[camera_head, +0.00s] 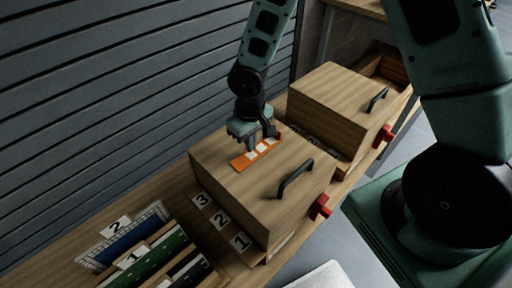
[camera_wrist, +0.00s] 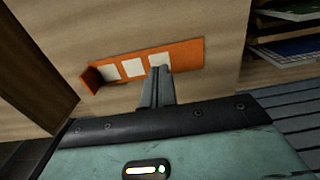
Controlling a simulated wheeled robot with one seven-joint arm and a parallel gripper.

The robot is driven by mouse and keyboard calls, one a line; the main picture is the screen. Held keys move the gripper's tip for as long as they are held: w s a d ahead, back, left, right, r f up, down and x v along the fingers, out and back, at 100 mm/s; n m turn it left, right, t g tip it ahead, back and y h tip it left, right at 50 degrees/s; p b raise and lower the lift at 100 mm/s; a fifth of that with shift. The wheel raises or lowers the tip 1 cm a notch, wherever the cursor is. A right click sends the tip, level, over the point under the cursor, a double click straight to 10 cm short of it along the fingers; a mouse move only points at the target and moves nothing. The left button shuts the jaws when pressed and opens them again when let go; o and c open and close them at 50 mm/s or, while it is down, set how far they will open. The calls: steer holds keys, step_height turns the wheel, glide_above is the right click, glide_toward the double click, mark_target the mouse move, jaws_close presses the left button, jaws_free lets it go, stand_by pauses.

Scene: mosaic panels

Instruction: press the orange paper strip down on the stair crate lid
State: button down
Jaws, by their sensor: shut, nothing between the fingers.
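The orange paper strip (camera_head: 238,164) with white squares lies across the wooden lid (camera_head: 240,190) of the near crate, towards its back. In the wrist view, the orange strip (camera_wrist: 188,55) lies mostly flat, and its left end looks bent up from the lid. My gripper (camera_head: 262,143) is shut and empty, pointing down over the strip. In the wrist view, my gripper's closed fingertips (camera_wrist: 160,71) are at the strip's rightmost white square. I cannot tell whether they touch it. The lid has a black handle (camera_head: 295,180).
Numbered steps (camera_head: 222,221) stand at the near crate's left side. A second lidded crate (camera_head: 335,105) stands behind it to the right. Red knobs (camera_head: 320,207) stick out at the front. Numbered panels (camera_head: 155,255) stand at the lower left. A slatted grey wall (camera_head: 110,90) is behind.

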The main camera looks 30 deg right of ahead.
mark_target(251, 155)
step_height(251, 155, up, 6)
steer(key=p, duration=0.4)
steer(key=shift+f, duration=0.15)
stand_by(0.4)
steer(key=s+a+r+n, duration=0.2)
steer(key=s+a+r, duration=0.1)
steer(key=s+r, duration=0.6)
steer(key=s+a+r+n, duration=0.2)
steer(key=s+a+r, duration=0.1)
steer(key=s+r, duration=0.5)
steer(key=s, duration=0.3)
steer(key=shift+a+r+y, duration=0.15)
steer(key=shift+r+y, duration=0.15)
steer(key=shift+r, duration=0.1)
